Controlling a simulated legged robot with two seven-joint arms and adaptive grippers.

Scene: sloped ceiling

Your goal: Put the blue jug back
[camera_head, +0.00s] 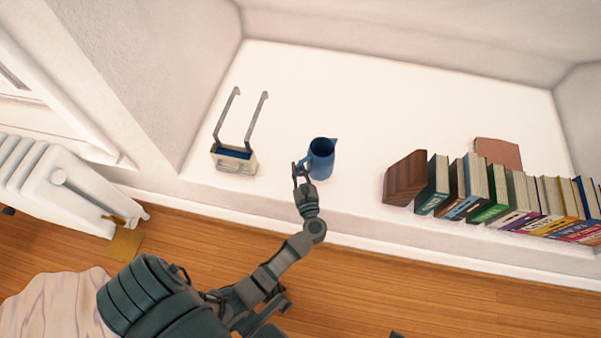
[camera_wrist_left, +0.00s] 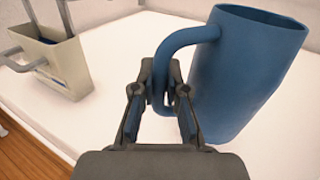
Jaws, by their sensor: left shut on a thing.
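The blue jug (camera_head: 321,160) stands upright on the white ledge in the head view, its spout toward the upper right. My left gripper (camera_head: 301,171) is at the jug's handle on its lower left side. In the left wrist view the jug (camera_wrist_left: 246,75) fills the right half, and its curved handle runs down between the fingers of my left gripper (camera_wrist_left: 160,100). The gripper is shut on the handle. The jug's base is partly hidden in the wrist view. My right gripper is not in view.
A cream box with two tall grey arms (camera_head: 233,160) stands left of the jug. A wooden bookend (camera_head: 404,178) and a row of books (camera_head: 490,190) stand to the right. The white ledge (camera_head: 400,100) behind the jug is clear. A radiator (camera_head: 60,185) is at the far left.

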